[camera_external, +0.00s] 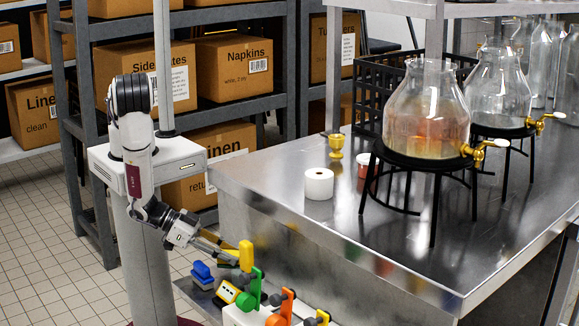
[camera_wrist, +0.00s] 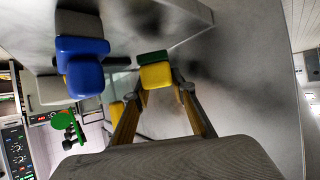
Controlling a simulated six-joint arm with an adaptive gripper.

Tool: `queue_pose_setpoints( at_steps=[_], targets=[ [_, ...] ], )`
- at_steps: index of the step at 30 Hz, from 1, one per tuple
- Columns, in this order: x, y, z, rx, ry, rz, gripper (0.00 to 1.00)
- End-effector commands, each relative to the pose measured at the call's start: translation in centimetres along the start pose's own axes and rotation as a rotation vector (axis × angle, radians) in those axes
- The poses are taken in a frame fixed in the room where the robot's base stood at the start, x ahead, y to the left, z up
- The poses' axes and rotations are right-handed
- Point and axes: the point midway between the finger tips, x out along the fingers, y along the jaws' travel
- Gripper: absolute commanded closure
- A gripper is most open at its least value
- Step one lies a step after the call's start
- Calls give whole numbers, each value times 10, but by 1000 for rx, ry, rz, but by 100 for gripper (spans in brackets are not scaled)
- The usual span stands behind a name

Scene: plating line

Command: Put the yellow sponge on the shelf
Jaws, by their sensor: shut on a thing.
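The yellow sponge (camera_external: 246,256) stands upright at the tips of my gripper (camera_external: 236,257) in the external view. In the wrist view, the sponge (camera_wrist: 155,76), yellow with a dark green layer, sits between the fingertips of my gripper (camera_wrist: 162,91), which are shut on it. In the external view it is in front of the steel table's side, above and beside a green-handled item. Which surface is the shelf is unclear; a low grey ledge (camera_external: 184,288) shows at the lower left, under a blue block.
The blue block (camera_external: 202,272) is left of my gripper; it also shows in the wrist view (camera_wrist: 84,72). Green (camera_external: 256,284) and orange (camera_external: 287,303) handles stand close below the sponge.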

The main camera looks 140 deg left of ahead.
Motion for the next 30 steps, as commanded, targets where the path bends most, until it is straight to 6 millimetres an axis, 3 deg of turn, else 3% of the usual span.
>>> queue_pose_setpoints(
  at_steps=[9, 30],
  targets=[
    [6, 0, 11, 0, 0, 0, 92],
    [8, 0, 14, 0, 0, 0, 92]
  ],
)
